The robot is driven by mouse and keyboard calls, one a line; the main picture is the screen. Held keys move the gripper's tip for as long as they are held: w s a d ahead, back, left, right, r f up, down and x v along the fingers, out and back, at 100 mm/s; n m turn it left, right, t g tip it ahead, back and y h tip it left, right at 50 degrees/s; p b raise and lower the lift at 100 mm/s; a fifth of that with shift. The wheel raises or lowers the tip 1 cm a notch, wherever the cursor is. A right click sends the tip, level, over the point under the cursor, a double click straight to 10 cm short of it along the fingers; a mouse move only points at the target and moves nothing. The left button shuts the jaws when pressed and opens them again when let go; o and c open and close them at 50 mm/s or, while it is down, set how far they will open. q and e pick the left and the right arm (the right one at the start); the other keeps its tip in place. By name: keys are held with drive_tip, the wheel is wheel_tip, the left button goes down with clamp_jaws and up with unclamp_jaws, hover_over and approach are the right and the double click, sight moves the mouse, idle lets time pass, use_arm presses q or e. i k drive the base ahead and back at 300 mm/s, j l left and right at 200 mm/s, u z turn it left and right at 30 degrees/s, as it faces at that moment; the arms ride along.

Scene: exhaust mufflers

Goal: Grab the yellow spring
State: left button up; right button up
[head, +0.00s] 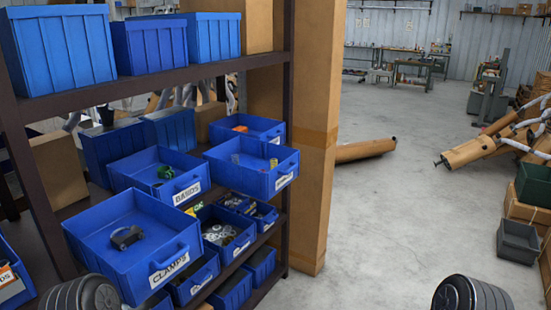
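The bin is open at the top and sticks out from the shelf front. Its front label is too small to read. Neither of my grippers shows in the head view. Only rounded grey ribbed parts of my arms show at the lower left and lower right edges.
A blue bin labelled CLAMPS (128,238) holds a dark clamp. A BANDS bin (160,180) holds a green item. The dark shelf post (287,90) and a tall cardboard-coloured column (318,130) stand right of the bins. Grey floor (370,230) is clear further right.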

sight(273, 161)
drive_tip(key=i+l+u, duration=0.1)
drive_tip(key=i+l, duration=0.55)
drive_tip(key=i+l+u, duration=0.15)
drive_tip(key=i+l, duration=0.2)
drive_tip(key=l, duration=0.15)
drive_tip(key=i+l+u, duration=0.1)
drive_tip(key=i+l, duration=0.2)
drive_tip(key=l, duration=0.15)
drive_tip(key=i+l, duration=0.25)
drive_tip(key=l, duration=0.2)
drive_tip(key=i+l+u, duration=0.15)
drive_tip(key=i+l, duration=0.15)
drive_tip(key=l, duration=0.15)
drive_tip(key=i+l+u, duration=0.1)
drive_tip(key=i+l, duration=0.15)
drive_tip(key=l, duration=0.25)
drive_tip(key=i+l+u, duration=0.1)
drive_tip(key=i+l, duration=0.15)
drive_tip(key=l, duration=0.25)
